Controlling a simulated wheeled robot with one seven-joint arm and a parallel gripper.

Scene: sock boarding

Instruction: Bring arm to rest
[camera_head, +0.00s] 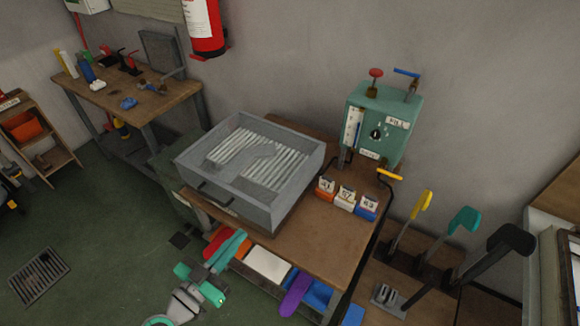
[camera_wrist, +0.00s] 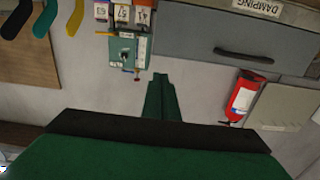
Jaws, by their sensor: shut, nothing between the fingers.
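My gripper (camera_wrist: 160,78) shows in the wrist view as two dark green fingers lying together, with nothing between them. It points toward the wall, clear of the things around it. In the head view my arm (camera_head: 188,302) is at the bottom, in front of the workbench (camera_head: 330,238); I cannot clearly make out its fingertips there.
A grey damping box (camera_head: 250,210) stands on the bench, its drawer front (camera_wrist: 225,50) also in the wrist view. Behind are a green machine (camera_head: 383,125) and several numbered blocks. Coloured sock forms (camera_head: 462,235) stand right. A fire extinguisher (camera_head: 203,28) hangs on the wall. Floor at left is open.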

